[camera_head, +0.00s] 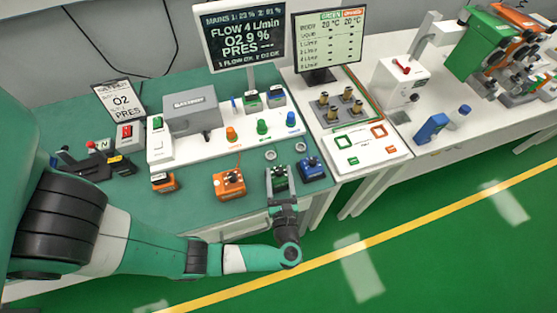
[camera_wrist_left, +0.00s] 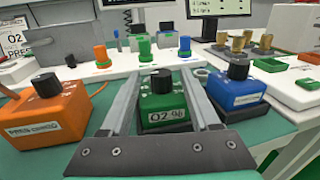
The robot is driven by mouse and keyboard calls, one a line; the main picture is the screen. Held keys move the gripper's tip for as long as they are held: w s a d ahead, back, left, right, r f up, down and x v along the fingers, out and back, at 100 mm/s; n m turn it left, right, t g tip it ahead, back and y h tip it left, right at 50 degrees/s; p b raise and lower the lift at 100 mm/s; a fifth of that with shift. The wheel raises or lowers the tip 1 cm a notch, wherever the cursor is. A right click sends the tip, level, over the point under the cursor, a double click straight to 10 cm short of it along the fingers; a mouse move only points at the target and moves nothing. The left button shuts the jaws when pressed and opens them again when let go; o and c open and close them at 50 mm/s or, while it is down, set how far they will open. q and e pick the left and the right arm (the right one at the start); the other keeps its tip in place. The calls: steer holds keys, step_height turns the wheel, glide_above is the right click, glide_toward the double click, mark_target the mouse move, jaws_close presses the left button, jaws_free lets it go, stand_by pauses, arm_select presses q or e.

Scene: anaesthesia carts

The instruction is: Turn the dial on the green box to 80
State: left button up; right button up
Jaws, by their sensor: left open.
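The green box (camera_wrist_left: 162,106) with a black dial (camera_wrist_left: 161,81) on top stands in the middle of the left wrist view. Its front label seems to read O2 %. I cannot read the dial's setting. In the head view the green box (camera_head: 278,176) is near the front edge of the green table, partly hidden by my gripper. My left gripper (camera_wrist_left: 160,100) is open, with one finger to the left and one to the right of the green box. No clear contact with the dial shows. My right gripper is not in view.
An orange box (camera_head: 229,183) with a black dial stands left of the green box, a blue box (camera_head: 312,169) to its right. Behind is a white panel with coloured knobs. A screen (camera_head: 240,38) reads O2 29 %. A white board (camera_head: 367,147) lies further right.

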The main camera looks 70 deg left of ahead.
mark_target(279, 168)
arm_select(q)
steer(key=x, duration=0.5)
steer(key=shift+d, duration=0.1)
jaws_close()
